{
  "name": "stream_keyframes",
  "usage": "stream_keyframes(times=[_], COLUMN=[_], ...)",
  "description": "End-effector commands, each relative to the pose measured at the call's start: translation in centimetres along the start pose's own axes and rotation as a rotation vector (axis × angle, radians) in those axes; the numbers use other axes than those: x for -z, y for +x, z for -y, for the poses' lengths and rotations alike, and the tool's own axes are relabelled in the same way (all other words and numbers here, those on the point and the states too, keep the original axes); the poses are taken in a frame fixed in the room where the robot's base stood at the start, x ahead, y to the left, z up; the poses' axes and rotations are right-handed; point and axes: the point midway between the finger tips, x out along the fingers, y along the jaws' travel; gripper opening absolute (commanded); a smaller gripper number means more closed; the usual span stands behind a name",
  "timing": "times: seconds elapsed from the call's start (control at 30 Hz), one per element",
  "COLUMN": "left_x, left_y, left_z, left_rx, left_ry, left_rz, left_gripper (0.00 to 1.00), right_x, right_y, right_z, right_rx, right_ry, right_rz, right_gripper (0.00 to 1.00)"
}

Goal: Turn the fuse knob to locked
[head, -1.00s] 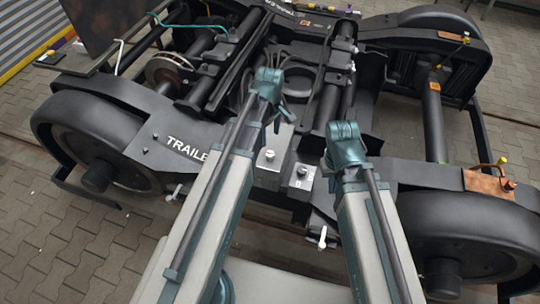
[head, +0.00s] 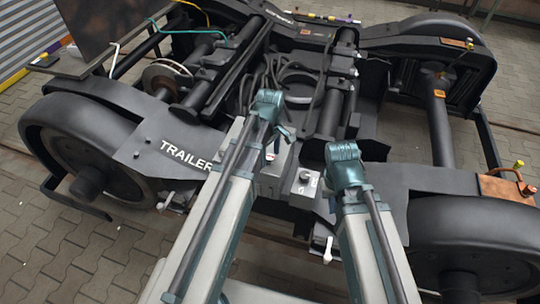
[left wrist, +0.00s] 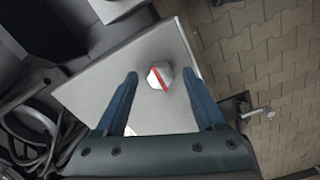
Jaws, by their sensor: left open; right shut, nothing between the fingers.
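The fuse knob (left wrist: 159,76) is a small white knob with a red stripe on a light grey box (left wrist: 95,92). In the left wrist view the stripe runs slantwise across the knob. In the head view the box (head: 268,187) sits at the near side of the bogie, partly hidden by my left arm. My left gripper (left wrist: 160,74) is open, its fingers on either side of the knob in the picture, with gaps visible; its height above the knob is unclear. My right gripper (head: 345,165) is shut and empty, right of the box.
A smaller grey box (head: 303,184) with a round button stands just right of the fuse box. White-handled levers hang at the front edge, one right (head: 328,250) and one left (head: 165,201). Large wheels (head: 75,150) flank the dark frame. Paving lies around it.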

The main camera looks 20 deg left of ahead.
Motion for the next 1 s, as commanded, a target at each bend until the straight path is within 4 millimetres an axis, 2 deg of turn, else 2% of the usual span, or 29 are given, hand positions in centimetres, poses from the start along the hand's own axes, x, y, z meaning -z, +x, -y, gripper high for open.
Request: stream_keyframes(times=[0.03, 0.4, 0.43, 0.77, 1.0], left_x=[0.00, 0.00, 0.00, 0.00, 0.00], left_y=[-0.02, -0.02, -0.02, -0.01, -0.01], left_z=[0.00, 0.00, 0.00, 0.00, 0.00], left_rx=[0.000, 0.000, 0.000, 0.000, 0.000], left_ry=[0.000, 0.000, 0.000, 0.034, 0.177], left_rz=[0.000, 0.000, 0.000, 0.000, 0.000], left_gripper=[0.70, 0.03, 0.00, 0.00, 0.00], right_x=[0.00, 0.00, 0.00, 0.00, 0.00], right_y=[-0.02, -0.02, -0.02, -0.01, -0.01], right_z=[0.00, 0.00, 0.00, 0.00, 0.00], right_rx=[0.000, 0.000, 0.000, 0.000, 0.000], right_ry=[0.000, 0.000, 0.000, 0.000, 0.000], right_rz=[0.000, 0.000, 0.000, 0.000, 0.000], right_gripper=[0.00, 0.00, 0.00, 0.00, 0.00])
